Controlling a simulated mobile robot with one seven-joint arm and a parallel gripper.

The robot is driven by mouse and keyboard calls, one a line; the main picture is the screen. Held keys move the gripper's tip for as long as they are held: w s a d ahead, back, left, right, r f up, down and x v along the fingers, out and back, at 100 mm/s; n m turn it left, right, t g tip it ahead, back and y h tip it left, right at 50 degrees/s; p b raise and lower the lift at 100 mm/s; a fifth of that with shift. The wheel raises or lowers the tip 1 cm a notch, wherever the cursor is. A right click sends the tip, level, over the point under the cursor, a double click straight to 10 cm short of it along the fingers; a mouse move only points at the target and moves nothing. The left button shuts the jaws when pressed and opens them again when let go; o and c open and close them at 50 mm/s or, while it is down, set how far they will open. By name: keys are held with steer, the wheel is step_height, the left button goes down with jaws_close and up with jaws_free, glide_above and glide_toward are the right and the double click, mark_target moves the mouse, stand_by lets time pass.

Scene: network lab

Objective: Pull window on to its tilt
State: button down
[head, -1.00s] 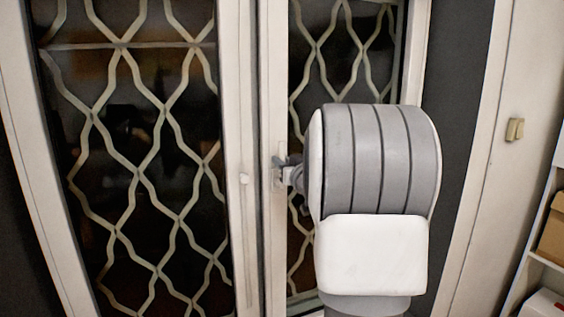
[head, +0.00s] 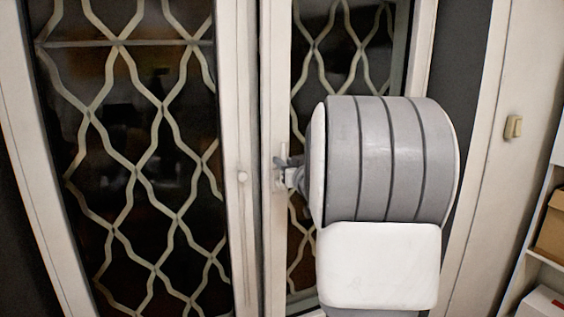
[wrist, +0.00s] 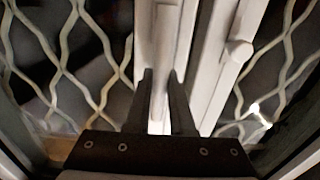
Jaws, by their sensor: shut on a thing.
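The window has two white-framed sashes with dark glass behind a wavy pale lattice. The right sash (head: 276,80) carries a small light handle (head: 278,178) on its left upright. My gripper (head: 287,175) is at this handle, mostly hidden by my own wrist in the head view. In the wrist view, the two dark fingers of my gripper (wrist: 163,78) stand on either side of a pale upright piece, the handle (wrist: 158,118), and are shut on it. The left sash (head: 242,80) stands beside the right one, with a narrow dark gap between them.
A round knob (head: 242,178) sits on the left sash's frame and also shows in the wrist view (wrist: 240,50). A shelf with boxes (head: 551,225) stands at the far right. My arm covers much of the right pane.

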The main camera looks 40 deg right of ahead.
steer(key=shift+r+v, duration=0.1)
steer(key=shift+v, duration=1.3)
steer(key=shift+r+v, duration=0.15)
steer(key=shift+v, duration=1.2)
steer(key=shift+c, duration=2)
jaws_free()
steer(key=shift+f, duration=0.2)
steer(key=shift+f, duration=0.1)
steer(key=v, duration=1)
steer(key=shift+p, duration=0.35)
steer(key=shift+f, duration=0.1)
